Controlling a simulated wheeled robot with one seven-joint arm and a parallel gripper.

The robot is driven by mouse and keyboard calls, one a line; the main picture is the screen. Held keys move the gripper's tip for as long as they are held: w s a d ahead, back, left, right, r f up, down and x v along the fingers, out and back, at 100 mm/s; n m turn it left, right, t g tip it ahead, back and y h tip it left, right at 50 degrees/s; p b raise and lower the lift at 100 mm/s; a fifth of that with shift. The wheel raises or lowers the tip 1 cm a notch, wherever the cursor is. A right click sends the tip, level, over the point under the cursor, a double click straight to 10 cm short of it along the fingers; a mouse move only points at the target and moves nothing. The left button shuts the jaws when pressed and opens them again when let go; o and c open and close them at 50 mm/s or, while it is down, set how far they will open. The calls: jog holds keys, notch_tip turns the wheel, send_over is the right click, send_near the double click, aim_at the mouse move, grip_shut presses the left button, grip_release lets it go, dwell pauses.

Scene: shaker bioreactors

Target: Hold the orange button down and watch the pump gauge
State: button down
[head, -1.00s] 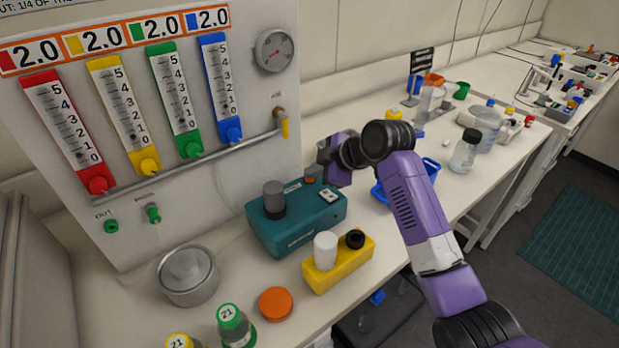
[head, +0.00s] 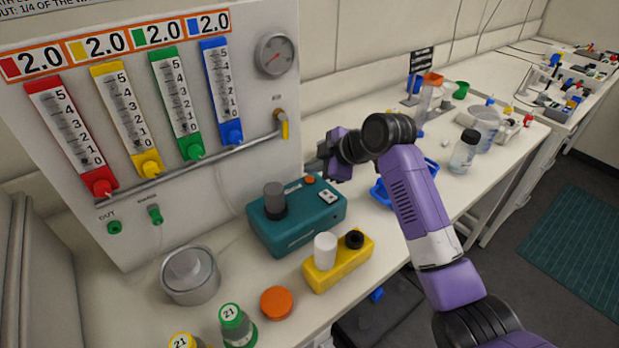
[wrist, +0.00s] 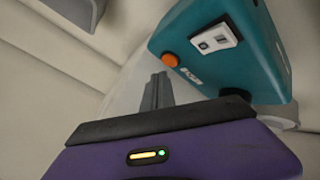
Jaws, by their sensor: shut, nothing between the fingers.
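The teal pump box (head: 297,222) stands on the bench in front of the gas panel, with a grey cylinder on top. Its orange button (head: 310,180) is on the top face near the back right corner; the button also shows in the wrist view (wrist: 170,60). The round gauge (head: 275,53) is at the panel's upper right; its red needle is too small to read. My gripper (head: 312,166) is behind and above the box. In the wrist view its shut fingers (wrist: 155,92) are empty, and their tips appear apart from the button.
A yellow block (head: 340,268) with a white cylinder stands in front of the box. A yellow-handled valve (head: 282,126) sits on the panel near my gripper. A blue tray (head: 385,193) lies beneath my arm. A metal pot (head: 190,290) and an orange lid (head: 277,303) are at the front.

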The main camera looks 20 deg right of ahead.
aim_at(312, 180)
jog(key=shift+r+p, duration=1.55)
jog(key=shift+r, duration=0.9)
jog(key=shift+f, duration=0.1)
notch_tip(312, 180, up, 7)
jog(key=w+d+m+t+h, duration=0.1)
jog(key=w+d+m+t, duration=0.15)
jog(key=m+t, duration=0.35)
jog(key=s+a+f+m+h+b, duration=0.1)
jog(key=s+f+m, duration=0.2)
jog(key=s, duration=1.6)
jog(key=s+a+f+m+h, duration=0.1)
jog(key=s+f+m, duration=0.2)
jog(key=s, duration=1.5)
jog(key=s+a+f+m+h+b, duration=0.1)
jog(key=s+f+m, duration=0.2)
jog(key=s+f, duration=0.5)
jog(key=s, duration=1.1)
jog(key=shift+s+t+h+b, duration=0.3)
jog(key=shift+s+t+b, duration=0.05)
jog(key=shift+t, duration=0.05)
